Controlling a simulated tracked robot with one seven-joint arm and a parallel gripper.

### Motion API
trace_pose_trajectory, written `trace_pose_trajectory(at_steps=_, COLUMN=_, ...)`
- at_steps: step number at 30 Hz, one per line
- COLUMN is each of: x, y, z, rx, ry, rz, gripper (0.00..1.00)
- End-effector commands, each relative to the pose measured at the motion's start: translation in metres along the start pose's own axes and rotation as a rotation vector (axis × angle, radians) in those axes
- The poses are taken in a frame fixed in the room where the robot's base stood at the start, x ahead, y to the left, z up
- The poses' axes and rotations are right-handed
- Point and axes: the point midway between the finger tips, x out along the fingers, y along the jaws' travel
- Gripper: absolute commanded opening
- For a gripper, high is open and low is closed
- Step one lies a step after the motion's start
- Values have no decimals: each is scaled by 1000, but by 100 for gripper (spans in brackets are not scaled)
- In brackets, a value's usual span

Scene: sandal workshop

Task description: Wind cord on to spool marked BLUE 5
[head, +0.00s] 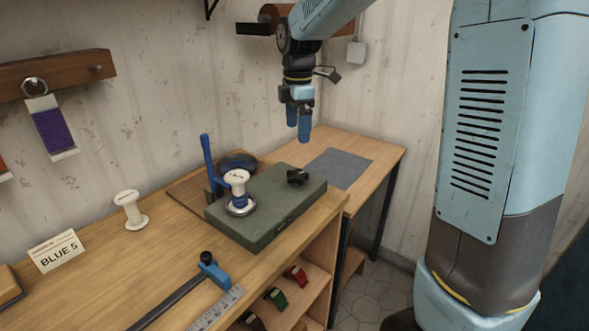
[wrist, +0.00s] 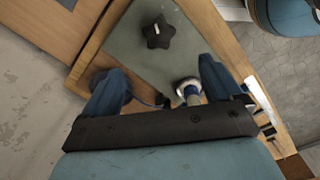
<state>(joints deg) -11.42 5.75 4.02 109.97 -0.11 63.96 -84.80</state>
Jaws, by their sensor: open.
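A card reading BLUE 5 (head: 57,252) stands at the left of the bench. A bare white spool (head: 130,208) stands upright near it. The winder is a grey-green box (head: 265,210) with a blue upright lever (head: 208,160) and a black knob (head: 297,176). A second white spool (head: 238,177), with blue at its lower part, sits upright on the winder's round metal plate. A dark blue coil (head: 240,160), perhaps the cord, lies behind it. My gripper (head: 298,126) is open and empty above the winder. In the wrist view, the star-shaped knob (wrist: 158,32) shows beyond my fingers.
A blue clamp (head: 213,272) on a dark bar and a metal ruler (head: 215,308) lie at the bench front. Shelves below hold red, green and dark items (head: 277,299). A purple-corded tag (head: 53,130) hangs on the wall. A grey mat (head: 338,168) lies clear behind the winder.

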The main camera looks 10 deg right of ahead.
Motion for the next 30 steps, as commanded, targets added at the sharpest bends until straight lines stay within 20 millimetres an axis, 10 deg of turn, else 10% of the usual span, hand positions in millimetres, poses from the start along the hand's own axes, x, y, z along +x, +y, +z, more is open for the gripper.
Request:
trace_pose_trajectory(at_steps=10, x=15, y=-2, z=1, rx=-90, ry=-6, rz=-8, gripper=92)
trace_pose_trajectory(at_steps=30, x=123, y=-2, z=2, rx=-86, ry=-6, rz=-7, gripper=92)
